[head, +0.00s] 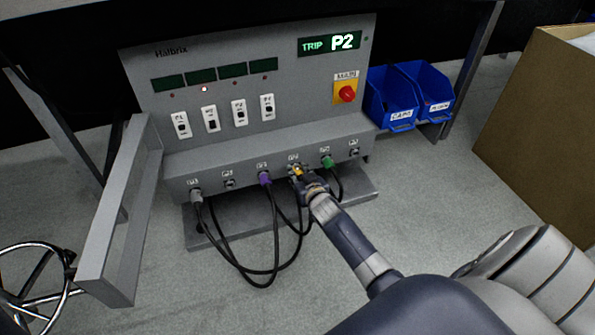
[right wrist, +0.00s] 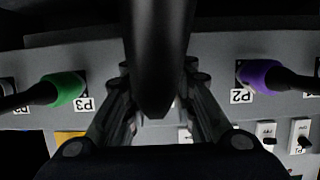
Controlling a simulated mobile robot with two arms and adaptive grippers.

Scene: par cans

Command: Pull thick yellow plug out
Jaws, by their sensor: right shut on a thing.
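The yellow plug (head: 297,170) is at the lower row of sockets on the grey console, between the purple plug (head: 264,177) and the green plug (head: 327,161). Only a small yellow patch of it shows. My right gripper (head: 303,178) is shut on it, at the socket ledge. In the right wrist view the fingers stand on both sides of a broad black shape (right wrist: 160,60), which hides the plug. The green plug (right wrist: 64,89) and the purple plug (right wrist: 258,75) flank the fingers there. I cannot tell whether the yellow plug is fully seated. My left gripper is not in view.
A grey plug (head: 196,196) sits in the ledge at the left. Black cables (head: 276,245) hang in loops below. The console (head: 220,120) shows TRIP P2 and has a red MAIN knob (head: 347,93). Blue bins (head: 388,100) and a cardboard box (head: 530,120) stand at the right.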

